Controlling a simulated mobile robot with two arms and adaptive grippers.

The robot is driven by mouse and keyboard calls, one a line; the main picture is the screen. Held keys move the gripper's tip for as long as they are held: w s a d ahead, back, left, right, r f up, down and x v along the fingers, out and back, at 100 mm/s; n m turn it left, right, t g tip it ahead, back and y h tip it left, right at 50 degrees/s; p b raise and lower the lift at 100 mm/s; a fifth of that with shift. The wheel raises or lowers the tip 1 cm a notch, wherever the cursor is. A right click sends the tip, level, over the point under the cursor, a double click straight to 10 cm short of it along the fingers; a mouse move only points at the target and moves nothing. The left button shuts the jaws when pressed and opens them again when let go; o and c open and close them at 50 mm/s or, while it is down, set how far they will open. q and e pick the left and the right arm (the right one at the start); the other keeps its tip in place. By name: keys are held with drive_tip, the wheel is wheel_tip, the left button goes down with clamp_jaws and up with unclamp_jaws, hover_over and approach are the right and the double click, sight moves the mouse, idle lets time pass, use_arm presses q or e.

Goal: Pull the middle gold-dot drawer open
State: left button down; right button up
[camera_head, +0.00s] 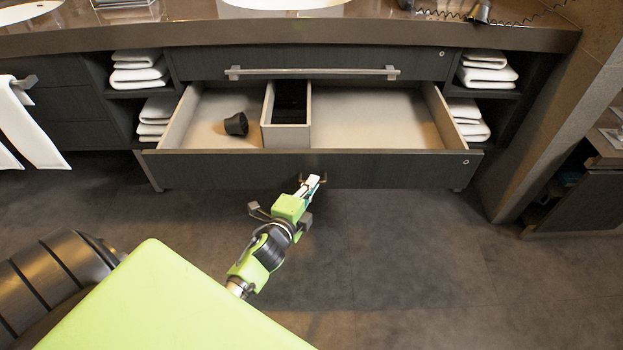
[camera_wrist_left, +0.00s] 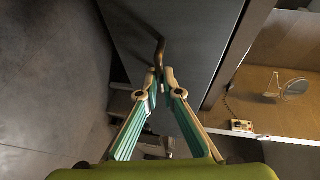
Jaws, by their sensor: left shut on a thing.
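The lower middle drawer (camera_head: 390,167) stands well out from the vanity, its pale interior in view. Its dark front has a small light round mark (camera_head: 466,162) near the right end. My left gripper (camera_head: 312,182) is at the middle of this front in the head view. In the left wrist view the gripper (camera_wrist_left: 160,82) is shut on the brownish handle (camera_wrist_left: 160,50) of the dark drawer front (camera_wrist_left: 195,35). The gripper hides part of the handle. My right gripper is in neither view.
Inside the drawer are a dark cup-like object (camera_head: 236,124) lying tilted and a beige divider box (camera_head: 286,138). Above is a closed drawer (camera_head: 300,61) with a long bar handle (camera_head: 313,72). Folded towels (camera_head: 138,75) fill side shelves. The dark floor (camera_head: 420,260) in front is clear.

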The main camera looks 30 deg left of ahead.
use_arm(q)
drive_tip(key=shift+s+d, duration=0.15)
drive_tip(key=shift+s, duration=0.15)
drive_tip(key=c, duration=2.2)
unclamp_jaws()
drive_tip(key=v, duration=1.2)
drive_tip(key=shift+f, duration=0.1)
